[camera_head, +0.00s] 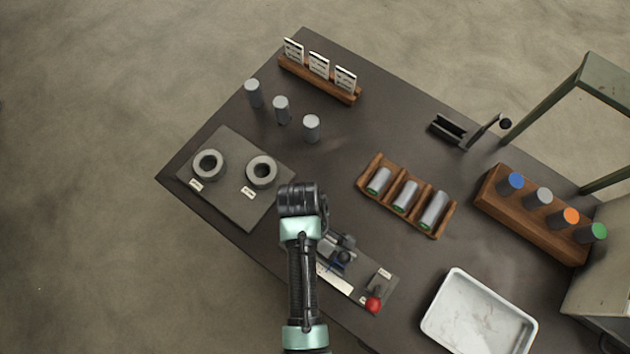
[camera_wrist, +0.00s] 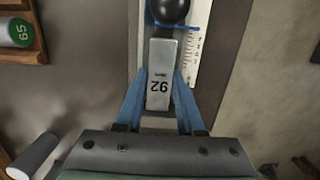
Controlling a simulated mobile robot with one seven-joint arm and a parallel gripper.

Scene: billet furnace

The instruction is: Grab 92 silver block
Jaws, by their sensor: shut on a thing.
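The silver block marked 92 (camera_wrist: 160,88) is between the blue fingers of my gripper (camera_wrist: 161,76) in the wrist view. The fingers are shut on its two sides, and its label faces the camera. In the head view my gripper (camera_head: 341,259) is low over the grey fixture plate at the table's front edge, partly hidden by my arm. The block is not clear in that view. I cannot tell whether it rests on the fixture or is lifted.
The fixture plate (camera_head: 384,277) carries a red knob (camera_head: 373,305). A black ball (camera_wrist: 170,10) and a white ruled scale (camera_wrist: 196,55) are close to the block. A wooden rack (camera_head: 447,221) of cylinders and a white tray (camera_head: 463,337) are to the right. Grey rings (camera_head: 261,170) are left.

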